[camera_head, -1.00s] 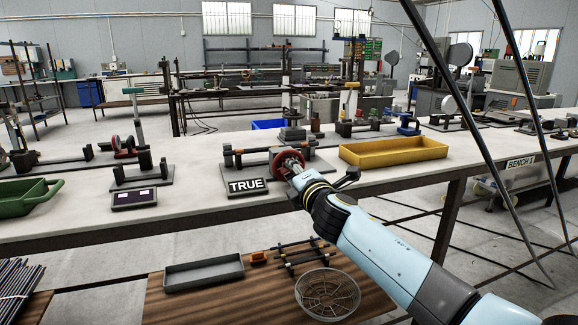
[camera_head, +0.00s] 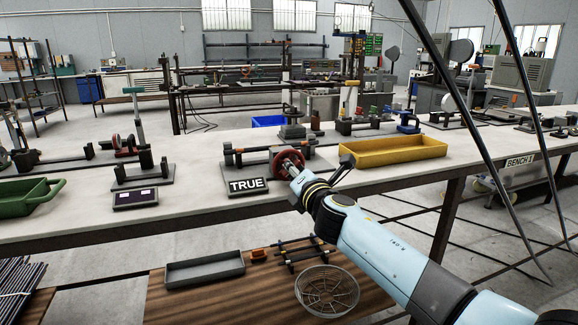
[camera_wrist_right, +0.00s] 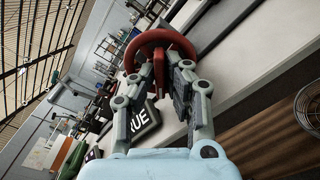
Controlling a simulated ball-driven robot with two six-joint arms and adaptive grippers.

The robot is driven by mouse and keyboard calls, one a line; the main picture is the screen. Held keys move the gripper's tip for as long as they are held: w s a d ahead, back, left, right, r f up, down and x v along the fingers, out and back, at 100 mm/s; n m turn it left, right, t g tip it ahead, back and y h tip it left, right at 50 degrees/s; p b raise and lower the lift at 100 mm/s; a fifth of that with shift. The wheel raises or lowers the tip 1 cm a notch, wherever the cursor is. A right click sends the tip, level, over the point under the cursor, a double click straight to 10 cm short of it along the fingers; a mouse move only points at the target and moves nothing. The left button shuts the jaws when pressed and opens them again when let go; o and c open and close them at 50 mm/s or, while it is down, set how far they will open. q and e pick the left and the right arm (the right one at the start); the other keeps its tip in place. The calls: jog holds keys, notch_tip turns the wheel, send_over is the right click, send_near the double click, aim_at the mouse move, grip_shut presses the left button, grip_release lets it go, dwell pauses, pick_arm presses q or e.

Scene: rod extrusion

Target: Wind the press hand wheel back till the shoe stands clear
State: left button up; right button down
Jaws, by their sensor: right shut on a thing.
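The red press hand wheel (camera_head: 277,158) stands at the front end of a dark press on the bench, behind the TRUE sign (camera_head: 248,185). In the right wrist view the wheel (camera_wrist_right: 142,42) fills the top middle. My right gripper (camera_head: 291,164) is at the wheel. In the wrist view its fingers (camera_wrist_right: 164,72) are closed on a red part of the wheel, below the top of the rim. The shoe cannot be made out in either view. My left gripper is out of view.
A yellow tray (camera_head: 395,160) stands right of the wheel. A small dark display box (camera_head: 135,199) and a green tray (camera_head: 22,209) lie to the left. Below the bench, a wooden surface holds a grey tray (camera_head: 204,284) and a wire basket (camera_head: 326,308).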

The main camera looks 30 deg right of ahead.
jog(key=shift+n, duration=1)
jog(key=shift+p, duration=0.3)
jog(key=c, duration=1.3)
grip_release()
